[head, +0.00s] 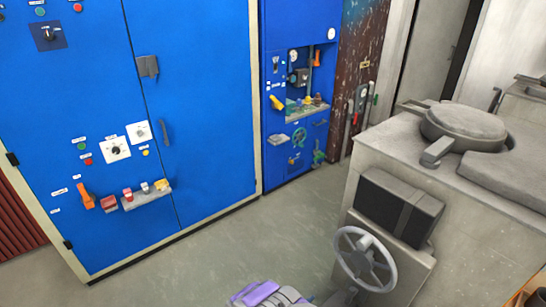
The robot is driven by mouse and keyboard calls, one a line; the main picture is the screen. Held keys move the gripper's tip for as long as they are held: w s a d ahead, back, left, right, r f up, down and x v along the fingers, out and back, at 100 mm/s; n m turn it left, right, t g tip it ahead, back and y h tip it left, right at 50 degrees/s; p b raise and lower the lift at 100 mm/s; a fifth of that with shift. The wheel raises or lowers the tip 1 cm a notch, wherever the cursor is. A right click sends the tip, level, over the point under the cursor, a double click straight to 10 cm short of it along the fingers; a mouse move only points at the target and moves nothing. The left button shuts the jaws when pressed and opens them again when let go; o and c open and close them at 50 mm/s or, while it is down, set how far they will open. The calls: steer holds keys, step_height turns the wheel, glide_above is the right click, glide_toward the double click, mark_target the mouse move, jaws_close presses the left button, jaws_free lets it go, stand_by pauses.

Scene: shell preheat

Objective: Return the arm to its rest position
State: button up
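A grey and purple piece of my own arm (266,294) shows at the bottom edge, a little right of the middle. It is cut off by the frame, and the rest of the arm is hidden. I cannot make out gripper fingers on it, nor whether they are open or shut. Nothing held can be seen. In the picture, this piece lies just left of a grey handwheel (341,236); I cannot tell how far apart they are in depth.
A tall blue cabinet (200,85) with knobs and levers stands at left. A narrower blue panel (290,20) with a recess stands behind. A grey block-shaped machine (385,145) with the handwheel fills the right. Bare floor (215,250) lies between them.

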steer(key=w+a+r+n+g+y, duration=0.1)
steer(key=w+a+r+y, duration=0.25)
steer(key=w+r, duration=0.35)
steer(key=w+a+r+g+y, duration=0.1)
steer(key=w+a+r+y, duration=0.1)
steer(key=w+r+y, duration=0.35)
steer(key=s+a+r+n+g+y, duration=0.1)
steer(key=s+a+r+n+y, duration=0.1)
steer(key=r, duration=0.6)
steer(key=s+a+r+n+g+y, duration=0.1)
steer(key=s+a+r, duration=0.1)
steer(key=r, duration=0.6)
steer(key=s+d+r+n+g+y, duration=0.1)
steer(key=s+r+n+g, duration=0.1)
steer(key=s+r, duration=0.55)
steer(key=s+r+n+g+y, duration=0.15)
steer(key=s+r, duration=0.25)
steer(key=s, duration=0.7)
steer(key=s+d+r+n+g+h, duration=0.1)
steer(key=s+d+r+g, duration=0.1)
steer(key=s, duration=1)
steer(key=s+d+r+n+g+h, duration=0.1)
steer(key=s+d+r+n+g, duration=0.1)
steer(key=s, duration=1)
step_height(320, 180, up, 2)
steer(key=d+g, duration=0.1)
steer(key=d, duration=0.1)
steer(key=shift+s+d, duration=0.35)
steer(key=shift+s, duration=0.05)
